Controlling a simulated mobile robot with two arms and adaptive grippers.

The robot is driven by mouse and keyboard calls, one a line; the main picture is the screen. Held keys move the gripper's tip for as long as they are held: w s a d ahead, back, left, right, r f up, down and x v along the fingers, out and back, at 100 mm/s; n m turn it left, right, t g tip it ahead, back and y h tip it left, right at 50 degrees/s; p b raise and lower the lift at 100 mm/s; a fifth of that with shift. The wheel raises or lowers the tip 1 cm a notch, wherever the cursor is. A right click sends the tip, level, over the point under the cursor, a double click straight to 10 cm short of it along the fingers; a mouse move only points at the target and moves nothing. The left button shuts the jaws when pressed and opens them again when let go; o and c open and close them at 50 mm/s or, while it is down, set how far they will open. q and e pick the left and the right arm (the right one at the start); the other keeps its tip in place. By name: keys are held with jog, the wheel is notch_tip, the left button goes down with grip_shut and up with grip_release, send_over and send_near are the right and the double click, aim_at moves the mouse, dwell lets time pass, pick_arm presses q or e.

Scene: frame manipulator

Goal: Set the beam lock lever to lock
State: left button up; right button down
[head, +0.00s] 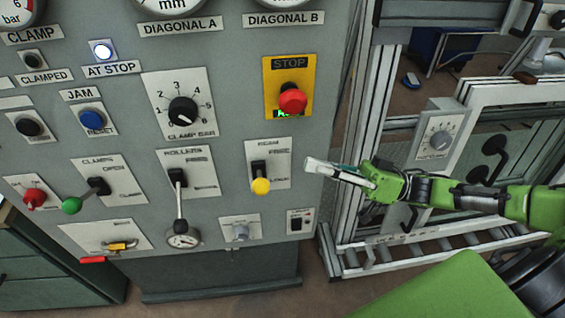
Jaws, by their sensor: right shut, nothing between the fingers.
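The beam lever plate (281,150) is a white plate at the right side of the grey panel, with small lettering that is hard to read. Its lever has a black pivot block and a yellow knob (260,186). The knob points down and toward the viewer, near the lower label on the plate. My right gripper (308,165) comes in from the right. It is shut and empty, its fingertips just right of the plate and apart from the knob in the picture. My left gripper is not in view.
A red STOP button (292,100) on a yellow plate sits above the beam lever. A rollers lever (179,205) is to its left, and a green-knobbed clamps lever (72,205) farther left. A metal frame (352,150) stands right of the panel. A small switch (297,221) is below my gripper.

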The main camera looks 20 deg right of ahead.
aim_at(260, 180)
jog(key=s+r+p+x, duration=0.15)
jog(key=p+x, duration=0.25)
jog(key=x, duration=0.6)
jog(key=shift+g+y, duration=0.3)
jog(key=f, duration=0.1)
jog(key=s+f, duration=0.1)
jog(key=a+f, duration=0.1)
jog(key=f, duration=0.1)
jog(key=shift+s, duration=0.15)
jog(key=shift+d+f+n, duration=0.1)
jog(key=shift+n, duration=0.2)
